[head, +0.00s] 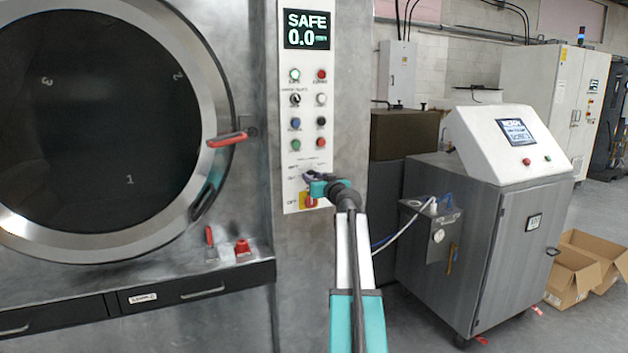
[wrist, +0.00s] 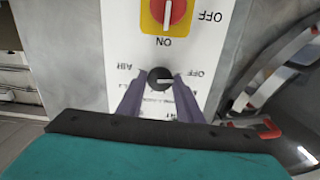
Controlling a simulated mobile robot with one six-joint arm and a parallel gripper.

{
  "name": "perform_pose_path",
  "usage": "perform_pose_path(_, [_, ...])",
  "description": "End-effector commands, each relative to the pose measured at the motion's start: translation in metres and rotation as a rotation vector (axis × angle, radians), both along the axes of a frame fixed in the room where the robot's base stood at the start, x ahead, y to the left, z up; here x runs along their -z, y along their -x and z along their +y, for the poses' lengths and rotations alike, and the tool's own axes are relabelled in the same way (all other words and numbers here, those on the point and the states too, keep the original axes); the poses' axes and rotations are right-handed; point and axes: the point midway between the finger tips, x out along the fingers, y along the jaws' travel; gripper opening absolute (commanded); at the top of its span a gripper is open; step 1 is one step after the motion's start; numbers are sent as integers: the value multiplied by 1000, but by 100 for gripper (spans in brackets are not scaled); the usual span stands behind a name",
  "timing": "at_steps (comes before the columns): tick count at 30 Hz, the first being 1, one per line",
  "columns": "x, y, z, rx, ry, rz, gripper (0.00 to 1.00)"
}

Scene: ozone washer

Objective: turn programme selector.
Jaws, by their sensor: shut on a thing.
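The programme selector (wrist: 160,75) is a small round black knob with a pale pointer line on the white panel, seen upside down in the wrist view. The line lies nearly level, its end toward the right. Labels on either side read "OFF" and "AIR". My gripper (wrist: 159,84) has its two purple-grey fingers on either side of the knob and is shut on it. In the head view my gripper (head: 311,180) is at the low part of the control panel (head: 308,100) and hides the knob.
A red switch on a yellow plate (wrist: 165,14) is close to the knob. Rows of buttons and a display (head: 307,29) reading "SAFE 0.0" are higher up. The round washer door (head: 215,90) with its red handle (head: 228,139) is left. A grey cabinet (head: 490,240) stands right.

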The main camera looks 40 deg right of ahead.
Motion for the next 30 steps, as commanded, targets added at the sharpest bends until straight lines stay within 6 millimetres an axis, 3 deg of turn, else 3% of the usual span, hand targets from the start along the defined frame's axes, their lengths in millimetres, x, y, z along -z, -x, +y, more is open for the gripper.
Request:
perform_pose_path(11, [1,-1,0,-2,-186,-76,10])
perform_pose_path(30, [-1,0,0,-1,-689,-278,10])
